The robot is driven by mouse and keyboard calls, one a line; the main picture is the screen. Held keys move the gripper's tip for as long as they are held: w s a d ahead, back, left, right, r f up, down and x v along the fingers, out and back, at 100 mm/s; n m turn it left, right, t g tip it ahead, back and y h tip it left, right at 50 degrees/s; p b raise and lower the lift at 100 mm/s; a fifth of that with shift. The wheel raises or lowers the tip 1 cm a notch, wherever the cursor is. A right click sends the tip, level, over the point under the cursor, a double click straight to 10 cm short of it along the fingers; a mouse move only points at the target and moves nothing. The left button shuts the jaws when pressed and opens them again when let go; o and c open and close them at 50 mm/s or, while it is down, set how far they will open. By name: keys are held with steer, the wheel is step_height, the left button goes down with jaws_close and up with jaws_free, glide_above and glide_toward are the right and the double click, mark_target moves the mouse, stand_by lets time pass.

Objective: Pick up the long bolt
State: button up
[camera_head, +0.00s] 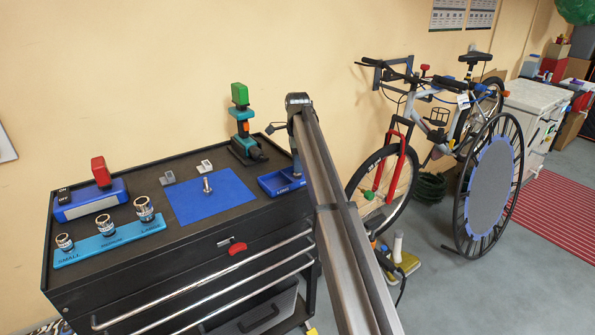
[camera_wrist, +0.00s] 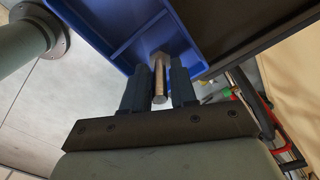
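A metal bolt with a wide head stands between the fingers of my gripper in the wrist view (camera_wrist: 160,84), its shank pointing back toward the camera. Behind it is a blue tray (camera_wrist: 105,22). In the head view the blue tray marked LONG (camera_head: 268,183) sits at the right end of the cabinet top, and my gripper (camera_head: 297,172) points down into its right side. The fingers lie close on both sides of the shank; whether they press on it is unclear. In the head view, another bolt (camera_head: 207,186) stands on a blue mat (camera_head: 228,198).
On the black tool cabinet (camera_head: 190,228) stand a teal sockets holder (camera_head: 110,238), a blue box with a red switch (camera_head: 90,203), two small grey brackets and a green-and-teal drill (camera_head: 243,125). A bicycle (camera_head: 415,115) is to the right.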

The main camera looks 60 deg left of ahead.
jaws_close()
stand_by(0.3)
